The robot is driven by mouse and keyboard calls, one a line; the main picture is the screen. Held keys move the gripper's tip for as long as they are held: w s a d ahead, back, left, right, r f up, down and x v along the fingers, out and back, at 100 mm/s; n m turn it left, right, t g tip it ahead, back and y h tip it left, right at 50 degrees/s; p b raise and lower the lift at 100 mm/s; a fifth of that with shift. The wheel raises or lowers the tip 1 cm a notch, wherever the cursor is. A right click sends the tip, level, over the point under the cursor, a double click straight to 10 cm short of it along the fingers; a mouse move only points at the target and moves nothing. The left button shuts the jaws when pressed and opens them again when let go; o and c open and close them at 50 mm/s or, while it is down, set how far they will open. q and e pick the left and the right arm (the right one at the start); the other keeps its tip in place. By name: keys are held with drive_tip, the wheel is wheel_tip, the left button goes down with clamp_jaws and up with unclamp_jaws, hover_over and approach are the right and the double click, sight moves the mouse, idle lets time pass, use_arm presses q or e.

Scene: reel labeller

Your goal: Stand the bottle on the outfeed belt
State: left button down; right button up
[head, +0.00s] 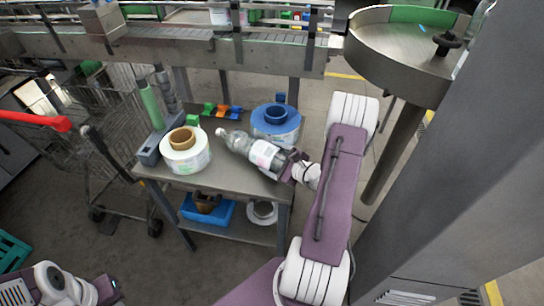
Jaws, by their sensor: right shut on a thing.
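A clear bottle (238,144) with a white and pink label is tilted almost flat, its neck to the left, over the small grey table. My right gripper (284,167) is shut on its lower end; whether the bottle touches the tabletop I cannot tell. A conveyor (190,46) with metal side rails runs across the back, beyond the table; I cannot tell which stretch is the outfeed belt. My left gripper (112,288) is low at the bottom left, away from everything, and its fingers are too small to read.
The table (222,185) carries a white label reel (187,160), a blue reel (276,132), a green-topped device (152,112) and small coloured clips (222,111). A blue bin (208,213) sits on its lower shelf. A round turntable (405,45) stands back right, a wire cart (95,125) left.

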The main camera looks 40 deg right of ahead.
drive_tip(key=o, duration=2)
drive_tip(key=shift+r, duration=0.1)
drive_tip(key=shift+s+d, duration=0.1)
drive_tip(key=shift+s, duration=0.3)
drive_tip(key=v, duration=1.1)
drive_tip(key=shift+s+r, duration=0.1)
drive_tip(key=shift+r, duration=0.05)
